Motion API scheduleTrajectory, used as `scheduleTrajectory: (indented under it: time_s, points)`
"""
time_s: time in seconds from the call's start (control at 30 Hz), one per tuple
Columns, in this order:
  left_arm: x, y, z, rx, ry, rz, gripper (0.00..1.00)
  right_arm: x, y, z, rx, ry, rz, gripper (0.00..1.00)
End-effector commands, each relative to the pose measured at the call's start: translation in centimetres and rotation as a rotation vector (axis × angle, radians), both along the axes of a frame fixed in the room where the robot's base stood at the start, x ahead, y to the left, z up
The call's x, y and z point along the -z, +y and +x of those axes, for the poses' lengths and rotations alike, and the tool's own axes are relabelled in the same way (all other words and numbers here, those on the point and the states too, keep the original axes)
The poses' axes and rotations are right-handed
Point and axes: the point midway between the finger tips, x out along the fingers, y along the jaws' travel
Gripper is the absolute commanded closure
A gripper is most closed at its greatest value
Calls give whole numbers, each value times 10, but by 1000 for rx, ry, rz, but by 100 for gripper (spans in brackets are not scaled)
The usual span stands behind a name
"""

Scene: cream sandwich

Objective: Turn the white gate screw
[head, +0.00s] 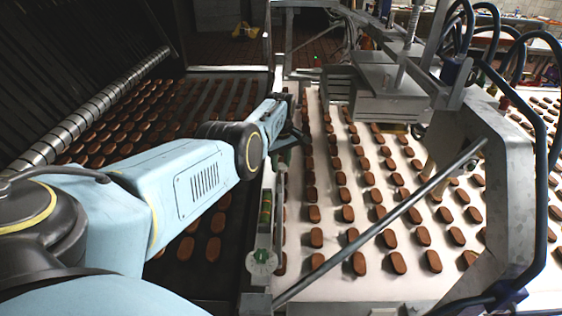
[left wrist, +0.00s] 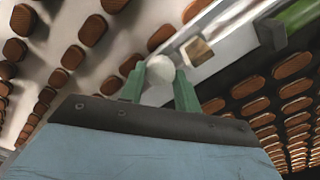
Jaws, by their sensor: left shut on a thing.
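The white gate screw shows in the left wrist view as a small round white knob (left wrist: 160,66) beside a pale metal rail. My left gripper (left wrist: 160,76) has its two green fingers on either side of the knob and is shut on it. In the head view my left gripper (head: 291,138) is at the rail between the two belts, and the knob there is hidden behind it. My right gripper is in neither view.
A white belt (head: 325,280) with rows of brown biscuits lies right of the rail, and a dark belt (head: 170,290) with more biscuits lies left. A round pale green-marked fitting (head: 262,259) sits nearer on the rail. A slanted metal bar (head: 385,220) crosses the white belt.

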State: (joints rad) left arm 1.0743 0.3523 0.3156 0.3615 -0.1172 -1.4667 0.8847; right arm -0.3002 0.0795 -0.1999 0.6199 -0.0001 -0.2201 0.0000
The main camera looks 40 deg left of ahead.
Motion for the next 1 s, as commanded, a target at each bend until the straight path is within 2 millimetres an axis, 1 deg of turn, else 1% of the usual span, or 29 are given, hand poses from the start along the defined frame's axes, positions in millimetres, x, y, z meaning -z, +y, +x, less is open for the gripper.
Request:
scheduleTrajectory:
  time_s: [0.2,0.4,0.9,0.93,1.0]
  points:
    - [-1,1,1,-111,-4,3,91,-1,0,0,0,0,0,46]
    - [-1,2,0,-163,-4,3,91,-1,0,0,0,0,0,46]
    - [-2,2,0,-178,-4,4,91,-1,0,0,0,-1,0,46]
    - [-2,2,0,-178,-4,4,65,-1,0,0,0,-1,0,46]
    - [-1,2,0,-178,-4,3,56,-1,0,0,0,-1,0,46]
